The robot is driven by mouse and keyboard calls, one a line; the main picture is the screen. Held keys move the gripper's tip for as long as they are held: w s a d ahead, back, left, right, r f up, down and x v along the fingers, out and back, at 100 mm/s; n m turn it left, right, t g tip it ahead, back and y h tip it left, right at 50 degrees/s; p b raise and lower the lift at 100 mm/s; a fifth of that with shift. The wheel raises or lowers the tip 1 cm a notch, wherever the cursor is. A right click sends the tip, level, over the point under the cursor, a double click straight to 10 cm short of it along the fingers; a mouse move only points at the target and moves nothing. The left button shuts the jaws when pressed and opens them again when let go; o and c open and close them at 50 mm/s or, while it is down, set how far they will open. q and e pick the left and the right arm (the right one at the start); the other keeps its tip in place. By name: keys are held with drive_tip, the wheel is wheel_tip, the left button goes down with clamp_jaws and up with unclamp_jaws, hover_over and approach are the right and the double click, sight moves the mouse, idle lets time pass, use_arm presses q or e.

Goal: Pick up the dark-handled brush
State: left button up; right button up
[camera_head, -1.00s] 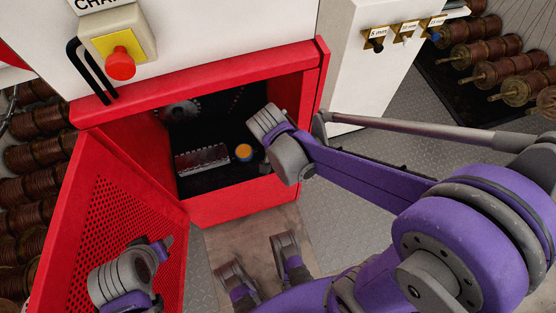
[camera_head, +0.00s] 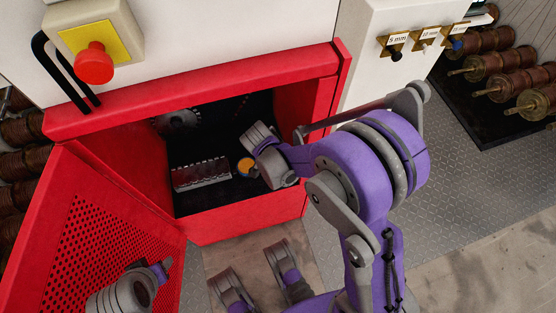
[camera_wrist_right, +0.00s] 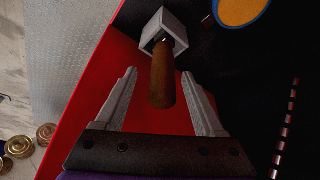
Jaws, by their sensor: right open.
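The brush (camera_wrist_right: 163,82), with a dark brown wooden handle and a grey block-like head, shows in the right wrist view. Its handle end lies between the two fingers of my right gripper (camera_wrist_right: 158,82), with gaps on both sides. The gripper is open and holds nothing. In the head view my right wrist reaches into the red cabinet and hides the brush and fingertips. My left gripper (camera_head: 158,270) is at the lower left, in front of the open perforated door; its jaw opening is not clear.
The red cabinet (camera_head: 190,105) has its perforated door (camera_head: 95,230) open to the left. Inside are a grey toothed block (camera_head: 201,174), an orange-topped round tin (camera_head: 245,167) and a gear (camera_head: 178,122). Free floor (camera_head: 470,210) lies at right; copper spools (camera_head: 500,65) stand beyond.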

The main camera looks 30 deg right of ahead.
drive_tip(key=x, duration=0.3)
drive_tip(key=shift+w+f+b, duration=0.1)
drive_tip(key=shift+w+b, duration=0.05)
drive_tip(key=shift+b, duration=0.25)
clamp_jaws()
